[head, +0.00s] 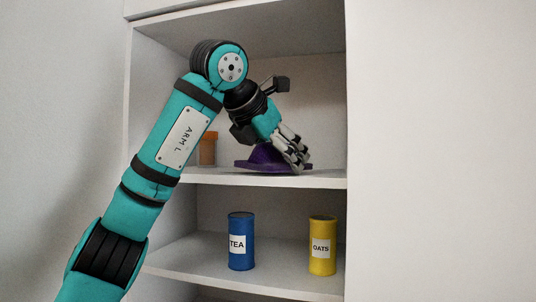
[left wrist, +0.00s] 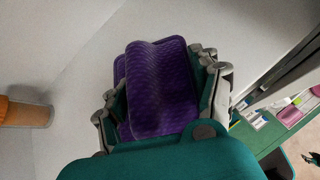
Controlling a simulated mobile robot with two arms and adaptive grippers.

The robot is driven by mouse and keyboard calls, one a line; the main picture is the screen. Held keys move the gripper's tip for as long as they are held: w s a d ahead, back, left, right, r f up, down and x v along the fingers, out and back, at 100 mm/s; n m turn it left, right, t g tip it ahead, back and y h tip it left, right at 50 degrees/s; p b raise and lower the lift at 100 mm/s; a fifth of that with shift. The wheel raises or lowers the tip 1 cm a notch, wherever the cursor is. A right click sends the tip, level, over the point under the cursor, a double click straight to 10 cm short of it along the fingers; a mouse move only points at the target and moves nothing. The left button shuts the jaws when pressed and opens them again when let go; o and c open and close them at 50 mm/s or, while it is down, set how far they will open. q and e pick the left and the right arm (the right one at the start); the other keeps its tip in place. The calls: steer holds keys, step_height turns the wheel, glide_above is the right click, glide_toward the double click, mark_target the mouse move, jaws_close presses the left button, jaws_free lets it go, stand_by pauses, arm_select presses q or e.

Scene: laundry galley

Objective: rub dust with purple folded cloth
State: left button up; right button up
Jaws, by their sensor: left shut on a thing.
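The purple folded cloth (head: 260,161) is on the upper shelf (head: 225,177) of the white cabinet in the head view. My left gripper (head: 297,160) reaches in from the left and is shut on the cloth, pointing down at the shelf. In the left wrist view the purple folded cloth (left wrist: 158,88) is between the two fingers of my left gripper (left wrist: 165,95), with a ridge raised in its middle. No dust can be made out; the cloth and gripper cover part of the shelf. My right gripper is not in view.
An orange container (head: 208,148) stands behind my arm on the upper shelf; it also shows in the left wrist view (left wrist: 24,112). A blue TEA tin (head: 241,242) and a yellow OATS tin (head: 322,246) stand on the lower shelf. The cabinet's side walls are close.

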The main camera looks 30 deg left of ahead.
mark_target(244, 173)
arm_select(q)
steer(key=shift+w+d, duration=0.3)
steer(key=shift+d, duration=0.5)
steer(key=shift+w+d, duration=0.3)
steer(key=shift+d, duration=0.45)
steer(key=shift+w+d, duration=0.3)
steer(key=shift+d, duration=0.5)
steer(key=shift+s+a, duration=0.3)
steer(key=shift+a, duration=0.65)
steer(key=shift+s+a, duration=0.25)
steer(key=shift+a, duration=0.65)
steer(key=shift+s+a+f, duration=0.1)
steer(key=shift+s+a, duration=0.2)
steer(key=shift+a, duration=0.45)
steer(key=shift+s+a, duration=0.25)
steer(key=shift+a, duration=0.5)
steer(key=shift+s+a, duration=0.3)
steer(key=shift+a, duration=0.6)
steer(key=shift+s+a, duration=0.25)
steer(key=shift+a, duration=0.7)
steer(key=shift+s+a, duration=0.3)
steer(key=shift+a, duration=0.6)
steer(key=shift+s+a, duration=0.2)
steer(key=shift+a, duration=0.45)
steer(key=shift+s+a, duration=0.25)
steer(key=shift+a, duration=0.4)
steer(key=shift+s+a, duration=0.2)
steer(key=shift+a, duration=0.45)
steer(key=shift+c, duration=0.2)
